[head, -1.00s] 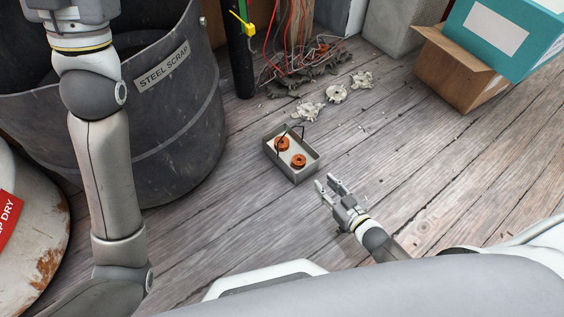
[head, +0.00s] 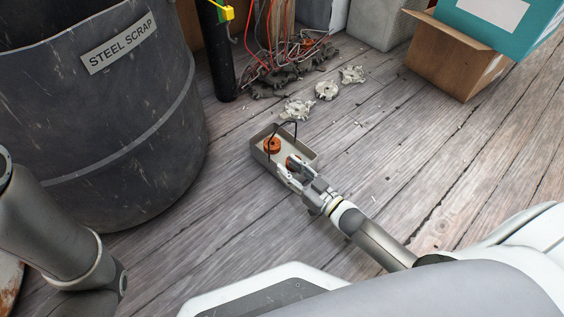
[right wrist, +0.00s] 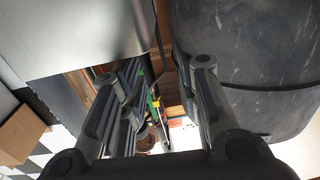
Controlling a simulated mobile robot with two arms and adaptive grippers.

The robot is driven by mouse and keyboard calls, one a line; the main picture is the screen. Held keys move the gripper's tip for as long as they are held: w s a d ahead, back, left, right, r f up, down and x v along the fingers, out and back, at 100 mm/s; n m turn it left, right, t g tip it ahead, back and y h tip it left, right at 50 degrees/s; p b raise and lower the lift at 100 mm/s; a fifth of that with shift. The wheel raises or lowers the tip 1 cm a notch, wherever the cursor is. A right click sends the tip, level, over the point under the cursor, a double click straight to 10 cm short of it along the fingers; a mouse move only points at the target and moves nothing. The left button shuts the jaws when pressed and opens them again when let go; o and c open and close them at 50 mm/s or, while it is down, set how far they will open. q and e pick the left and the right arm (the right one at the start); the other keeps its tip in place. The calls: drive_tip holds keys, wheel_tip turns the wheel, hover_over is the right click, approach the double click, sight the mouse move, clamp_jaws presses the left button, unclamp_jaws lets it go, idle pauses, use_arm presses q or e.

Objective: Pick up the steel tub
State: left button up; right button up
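The steel tub (head: 262,158) is a small grey open tray on the wooden floor, with a thin dark handle (head: 295,124) arched over it. It holds two copper-orange coils; one coil (head: 272,145) shows clearly and the other is partly hidden by my right gripper (head: 291,165). That gripper is over the tub's near right side, with its fingers spread and nothing clearly held. In the right wrist view the fingers (right wrist: 165,65) are apart, with a thin dark bar between them. I cannot tell whether they touch the tub. My left gripper is not in view.
A big dark drum labelled STEEL SCRAP (head: 120,120) stands left of the tub. Grey metal castings (head: 297,109) and tangled wires lie behind it. A cardboard box (head: 450,62) with a teal box on it stands at the back right. The floor on the right is clear.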

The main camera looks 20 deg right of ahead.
sight(269, 151)
drive_tip(key=shift+x, duration=0.8)
drive_tip(key=b+x, duration=0.3)
drive_tip(key=x, duration=0.2)
drive_tip(key=shift+f, duration=0.15)
drive_tip(key=shift+w+a+b, duration=0.15)
drive_tip(key=shift+w+b, duration=0.3)
drive_tip(key=shift+w, duration=0.05)
drive_tip(key=shift+c, duration=0.3)
clamp_jaws()
drive_tip(key=shift+r, duration=0.35)
